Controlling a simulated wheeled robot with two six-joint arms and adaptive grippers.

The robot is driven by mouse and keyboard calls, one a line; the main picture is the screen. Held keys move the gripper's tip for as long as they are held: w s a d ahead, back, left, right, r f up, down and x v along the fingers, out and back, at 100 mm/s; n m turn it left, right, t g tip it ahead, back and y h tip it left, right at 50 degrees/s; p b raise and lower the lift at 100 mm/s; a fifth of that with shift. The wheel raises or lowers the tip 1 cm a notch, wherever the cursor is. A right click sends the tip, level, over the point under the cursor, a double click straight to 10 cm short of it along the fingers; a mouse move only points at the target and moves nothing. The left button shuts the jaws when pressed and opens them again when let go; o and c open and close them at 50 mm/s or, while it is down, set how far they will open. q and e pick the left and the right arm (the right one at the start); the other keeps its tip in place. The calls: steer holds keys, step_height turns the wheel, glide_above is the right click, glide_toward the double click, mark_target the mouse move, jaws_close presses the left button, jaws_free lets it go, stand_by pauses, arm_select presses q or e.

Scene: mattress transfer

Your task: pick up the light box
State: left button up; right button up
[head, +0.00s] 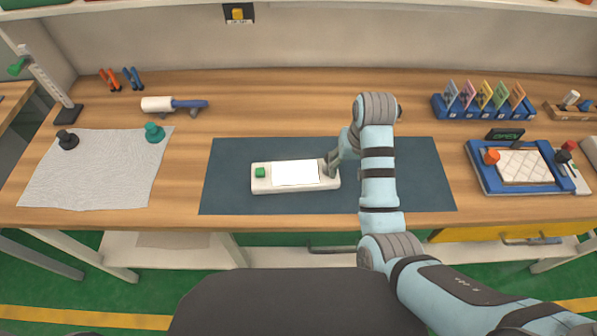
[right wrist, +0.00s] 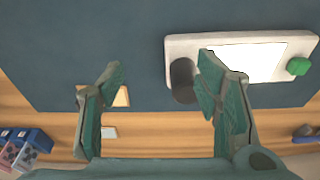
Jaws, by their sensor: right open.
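The light box (head: 258,183) is a low white slab with a bright panel and a green button, lying flat on the dark mat (head: 420,180). My right gripper (head: 332,163) is at its right end in the head view. In the right wrist view the light box (right wrist: 285,45) is at upper right, and my right gripper (right wrist: 158,68) is open. One finger overlaps the box's near end beside a dark oval patch; the other is over the mat, with nothing held between them. Whether a finger touches the box I cannot tell. My left gripper is not in view.
A white sheet (head: 90,180) with two knobs lies at left. A white-and-blue tool (head: 172,105) lies behind it. A blue rack (head: 475,110) of coloured cards stands at back right, and a blue tray (head: 482,178) lies at right. The mat left of the box is clear.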

steer(key=w+a+r, duration=0.4)
steer(key=a+r, duration=0.1)
steer(key=r, duration=0.3)
steer(key=shift+n, duration=0.4)
steer(key=f, duration=0.4)
steer(key=w+f+b, duration=0.1)
steer(key=f, duration=0.4)
steer(key=d+f, duration=0.1)
steer(key=f, duration=0.4)
steer(key=shift+w+d+f, duration=0.1)
steer(key=shift+w+f, duration=0.05)
jaws_close()
